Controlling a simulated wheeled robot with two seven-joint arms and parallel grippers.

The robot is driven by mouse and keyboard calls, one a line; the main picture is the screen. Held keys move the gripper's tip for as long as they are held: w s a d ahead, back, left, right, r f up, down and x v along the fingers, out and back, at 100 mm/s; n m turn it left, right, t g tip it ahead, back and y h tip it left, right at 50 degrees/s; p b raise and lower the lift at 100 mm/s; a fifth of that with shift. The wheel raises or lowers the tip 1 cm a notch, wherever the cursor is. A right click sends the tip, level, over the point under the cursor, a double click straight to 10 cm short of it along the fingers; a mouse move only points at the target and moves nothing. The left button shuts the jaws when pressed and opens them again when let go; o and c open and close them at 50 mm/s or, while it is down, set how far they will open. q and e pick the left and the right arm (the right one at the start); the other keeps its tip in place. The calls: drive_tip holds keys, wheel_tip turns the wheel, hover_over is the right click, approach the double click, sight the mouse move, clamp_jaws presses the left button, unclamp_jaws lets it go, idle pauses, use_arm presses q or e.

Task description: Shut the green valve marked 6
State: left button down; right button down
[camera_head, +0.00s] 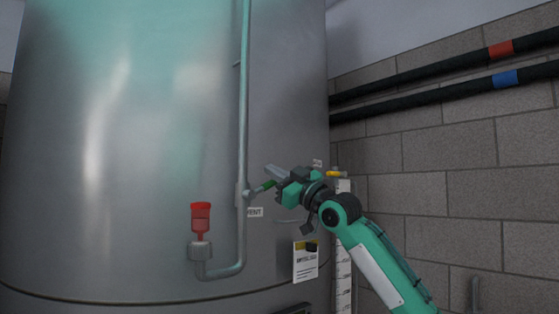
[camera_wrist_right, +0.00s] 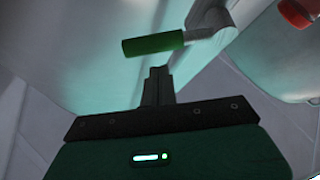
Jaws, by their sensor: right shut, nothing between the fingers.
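The green-handled valve (camera_head: 265,186) sits on the thin vertical pipe on the tank's front. Its lever sticks out to the right of the pipe, sloping slightly up, across the pipe's line. In the right wrist view the green grip (camera_wrist_right: 153,44) lies just beyond the fingertips, with its grey metal body to the right. My right gripper (camera_head: 271,171) is shut and empty, its fingers close beside the lever; I cannot tell whether they touch it. It also shows in the wrist view (camera_wrist_right: 158,72). No number 6 is readable. My left gripper is out of view.
The steel tank (camera_head: 150,150) fills the left. The pipe (camera_head: 243,110) bends at the bottom to a red-topped fitting (camera_head: 201,217). A partly hidden white label (camera_head: 255,212), a hanging tag (camera_head: 305,265), a yellow handle (camera_head: 337,174) and a scale strip (camera_head: 343,270) are near my right arm.

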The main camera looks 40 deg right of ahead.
drive_tip(key=shift+w+d+f, duration=0.15)
drive_tip(key=shift+d+f, duration=0.25)
drive_tip(key=shift+f, duration=0.35)
